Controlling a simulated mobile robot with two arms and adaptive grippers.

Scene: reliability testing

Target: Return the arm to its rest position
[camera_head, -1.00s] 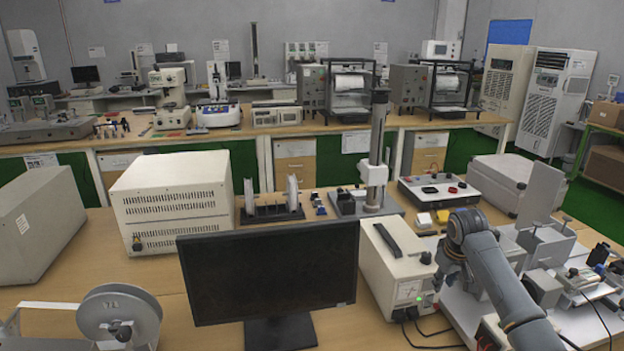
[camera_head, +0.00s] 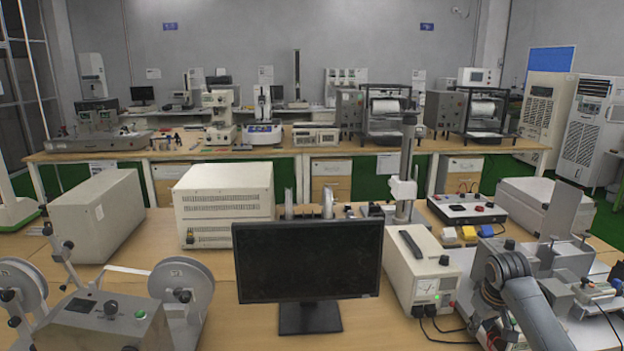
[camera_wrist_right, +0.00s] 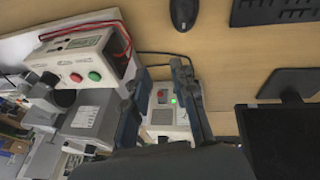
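My right arm (camera_head: 528,305) enters at the lower right of the head view, bent above the bench beside a white power unit. Its gripper cannot be made out clearly there. In the right wrist view my right gripper (camera_wrist_right: 158,80) has its two dark fingers apart with nothing held between them. The white unit with a lit green button (camera_wrist_right: 166,118) shows beyond the gap between the fingers. My left gripper is in neither view.
A black monitor (camera_head: 308,262) stands on the near bench (camera_head: 385,325), left of the white power unit (camera_head: 420,272). A reel device (camera_head: 110,320) is at lower left. Grey test fixtures (camera_head: 555,250) crowd the right side. The wrist view shows a mouse (camera_wrist_right: 184,14) and keyboard (camera_wrist_right: 275,10).

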